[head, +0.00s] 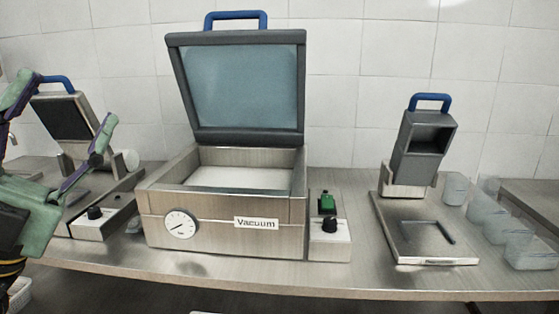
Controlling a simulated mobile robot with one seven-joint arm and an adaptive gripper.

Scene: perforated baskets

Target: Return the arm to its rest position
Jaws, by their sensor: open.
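My gripper (66,100) is at the left edge of the head view, with its green and purple fingers spread apart and pointing up. It is open, and nothing shows between the fingers except the left device behind them. My green arm link runs down along the left edge, and part of it is cut off by the frame. The gripper stands in front of the left device (92,222) and hides part of it. I cannot tell whether it touches that device.
A vacuum machine (221,230) with its lid raised stands mid-table. A control box (330,243) stands beside it. A tilted-head device (430,150) and several clear containers (488,210) are at right. The metal table's front strip (300,278) is clear. A white basket (20,292) is low left.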

